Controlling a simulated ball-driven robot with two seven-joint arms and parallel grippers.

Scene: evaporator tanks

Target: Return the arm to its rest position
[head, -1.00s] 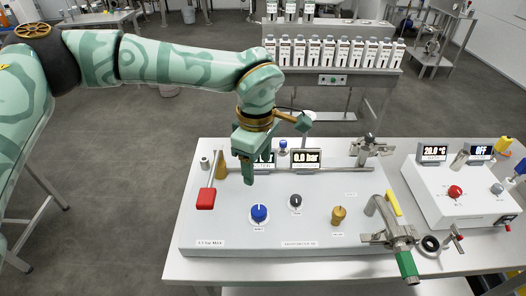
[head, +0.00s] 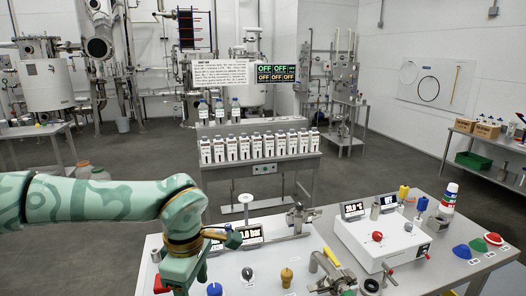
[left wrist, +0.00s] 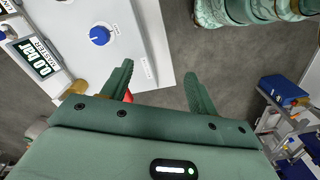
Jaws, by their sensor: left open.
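My left gripper (head: 178,278) hangs at the bottom left of the head view, over the left part of the white control panel (head: 235,274). In the left wrist view its two fingers (left wrist: 159,86) stand apart with nothing between them. The grey floor and the panel's edge show beyond them. A red part (left wrist: 128,96) shows partly behind one finger; the red handle (head: 160,285) shows left of the gripper in the head view. The blue knob (left wrist: 100,35) is clear of the fingers. My right gripper is not in view.
A white heater box (head: 375,240) stands to the right. A bottle rack (head: 262,168) stands behind. Open floor (head: 130,195) lies left of the rack.

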